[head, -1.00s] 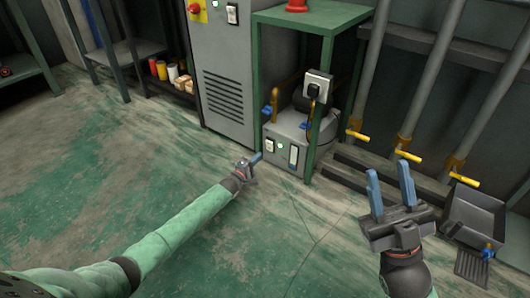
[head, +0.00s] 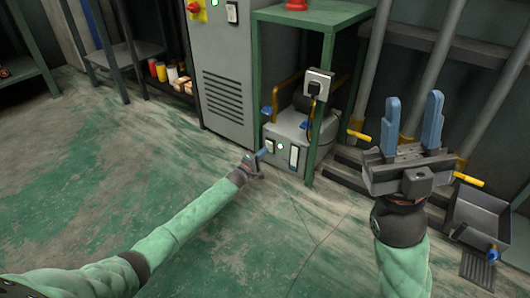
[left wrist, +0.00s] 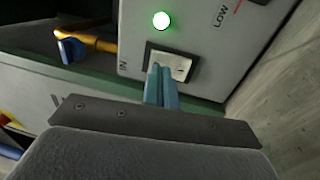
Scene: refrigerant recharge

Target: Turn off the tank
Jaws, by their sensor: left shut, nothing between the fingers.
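The tank (head: 290,138) is a grey unit low inside a green frame. Its front has a white rocker switch (head: 270,146) and a lit green lamp (head: 280,147). In the left wrist view, the switch (left wrist: 170,62) sits in a dark surround below the glowing lamp (left wrist: 161,20). My left gripper (head: 264,151) is shut and empty, its fingertips at the switch. In the left wrist view the fingertips (left wrist: 160,72) overlap the switch's lower left part; I cannot tell whether they press it. My right gripper (head: 411,125) is open and empty, raised at the right.
Pipes with yellow handles (head: 359,135) and a grey bin (head: 478,222) stand at the right. A blue valve handle (left wrist: 72,50) is left of the switch. A green frame post (head: 321,110) stands beside the tank front. The floor (head: 130,170) at left is clear.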

